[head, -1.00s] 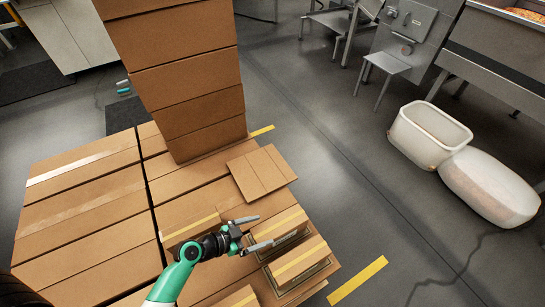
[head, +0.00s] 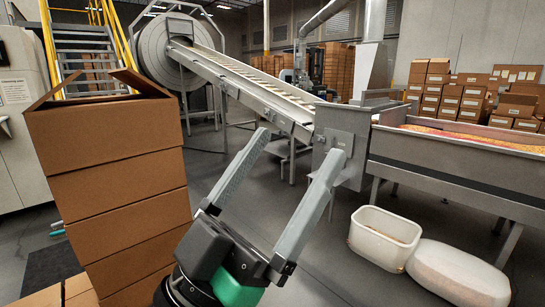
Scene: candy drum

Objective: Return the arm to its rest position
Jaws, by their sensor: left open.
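My left gripper (head: 286,167) fills the lower middle of the head view. Its two grey fingers point up and to the right, spread wide apart, with only floor and machinery behind them. It is open and holds nothing. The green and black wrist is below the fingers, and the rest of the left arm is out of the frame. My right gripper is not in the view.
A stack of cardboard boxes (head: 124,205), the top one with open flaps, stands left of the gripper. An inclined conveyor (head: 240,85) leads from a large drum (head: 172,50). A white tub (head: 384,238) and a white rounded object (head: 457,274) are on the floor at right.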

